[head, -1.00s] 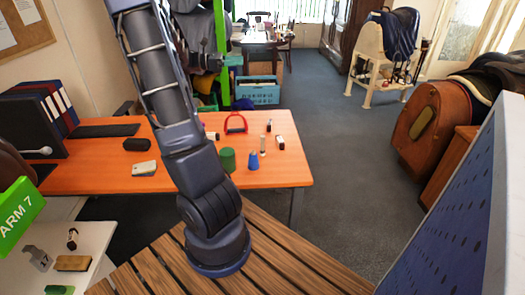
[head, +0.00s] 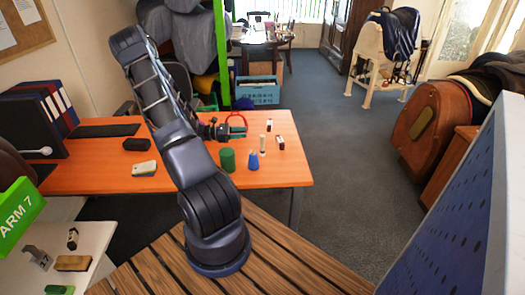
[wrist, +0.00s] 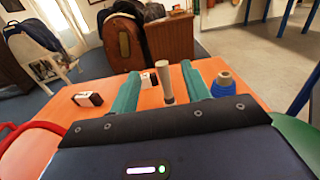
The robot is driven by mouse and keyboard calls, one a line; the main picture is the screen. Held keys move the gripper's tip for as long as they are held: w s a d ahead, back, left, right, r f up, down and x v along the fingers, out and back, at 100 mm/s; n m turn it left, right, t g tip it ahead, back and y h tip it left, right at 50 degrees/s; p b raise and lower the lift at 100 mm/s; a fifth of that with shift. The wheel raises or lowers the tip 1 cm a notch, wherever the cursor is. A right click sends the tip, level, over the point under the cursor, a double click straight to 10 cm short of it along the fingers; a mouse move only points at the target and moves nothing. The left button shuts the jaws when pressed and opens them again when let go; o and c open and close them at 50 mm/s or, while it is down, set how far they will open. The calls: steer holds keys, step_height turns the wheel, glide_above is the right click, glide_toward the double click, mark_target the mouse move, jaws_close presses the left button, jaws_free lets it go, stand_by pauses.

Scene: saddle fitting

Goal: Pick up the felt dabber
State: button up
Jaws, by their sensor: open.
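The felt dabber, as I take it, is a slim pale upright piece with a wider top (head: 262,142). It stands on the orange table (head: 205,181). In the wrist view the dabber (wrist: 164,84) shows between and a little beyond my two teal fingers. My gripper (head: 238,130) reaches low over the table from the left, behind the green cylinder. In the wrist view my gripper (wrist: 160,70) is open, with nothing held. The dabber's foot is partly hidden by the gripper body in that view.
A blue cone with a tan top (head: 253,161) stands close to the dabber. A green cylinder (head: 228,160) and a red stirrup-like loop (head: 239,117) flank the gripper. Two small dark-and-white blocks (head: 280,142) (head: 269,125) lie beyond.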

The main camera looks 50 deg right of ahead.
glide_toward(263, 150)
steer(key=r, duration=0.1)
steer(key=w+r, duration=0.1)
steer(key=r, duration=0.1)
steer(key=shift+w+r, duration=0.1)
steer(key=shift+d, duration=0.15)
steer(key=x, duration=0.5)
steer(key=shift+d, duration=0.15)
steer(key=shift+x, duration=2.7)
steer(key=shift+r, duration=0.2)
jaws_close()
steer(key=shift+r, duration=0.1)
